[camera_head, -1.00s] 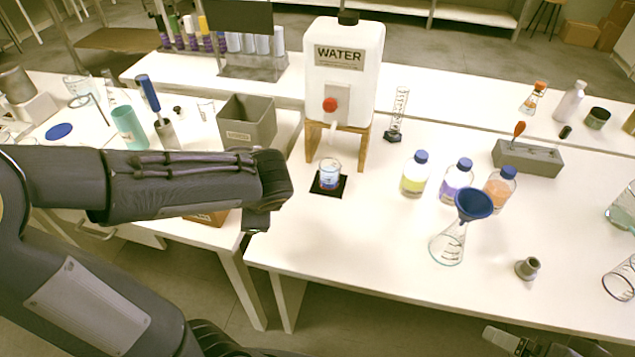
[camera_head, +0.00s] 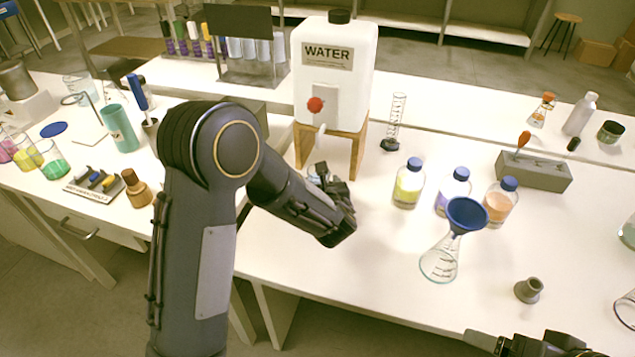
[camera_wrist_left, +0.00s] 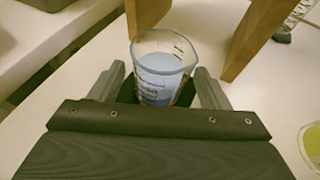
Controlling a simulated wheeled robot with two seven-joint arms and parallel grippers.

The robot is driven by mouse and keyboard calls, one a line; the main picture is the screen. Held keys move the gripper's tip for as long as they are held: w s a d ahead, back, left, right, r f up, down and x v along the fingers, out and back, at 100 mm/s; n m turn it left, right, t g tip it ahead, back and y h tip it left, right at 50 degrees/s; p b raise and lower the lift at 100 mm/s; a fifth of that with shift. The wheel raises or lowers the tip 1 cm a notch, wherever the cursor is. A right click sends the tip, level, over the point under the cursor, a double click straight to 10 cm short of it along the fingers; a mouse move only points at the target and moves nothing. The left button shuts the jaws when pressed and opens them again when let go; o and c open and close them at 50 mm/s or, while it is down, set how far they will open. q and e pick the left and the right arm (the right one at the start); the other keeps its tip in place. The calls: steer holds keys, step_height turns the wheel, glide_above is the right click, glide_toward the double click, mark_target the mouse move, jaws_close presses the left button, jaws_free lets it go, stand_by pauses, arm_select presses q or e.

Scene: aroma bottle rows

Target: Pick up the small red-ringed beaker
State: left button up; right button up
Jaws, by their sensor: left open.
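A small glass beaker (camera_wrist_left: 163,66) with markings and pale bluish contents stands upright below the water tank; a red ring is not clear on it. In the head view the beaker (camera_head: 314,174) is mostly hidden behind my left gripper (camera_head: 330,183). In the left wrist view my left gripper (camera_wrist_left: 160,85) is open, with one finger on each side of the beaker; I cannot tell whether they touch it. My right gripper (camera_head: 530,345) shows only partly at the bottom edge, and its jaws cannot be made out.
The water tank (camera_head: 335,75) stands on a wooden stand (camera_head: 357,155) directly behind the beaker, its legs close by. Blue-capped bottles, including a yellow one (camera_head: 408,187), and a flask with a blue funnel (camera_head: 466,213) stand to the right.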

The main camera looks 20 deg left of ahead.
arm_select(q)
steer(key=shift+x, duration=1.5)
steer(key=c, duration=1.1)
steer(key=shift+r, duration=0.1)
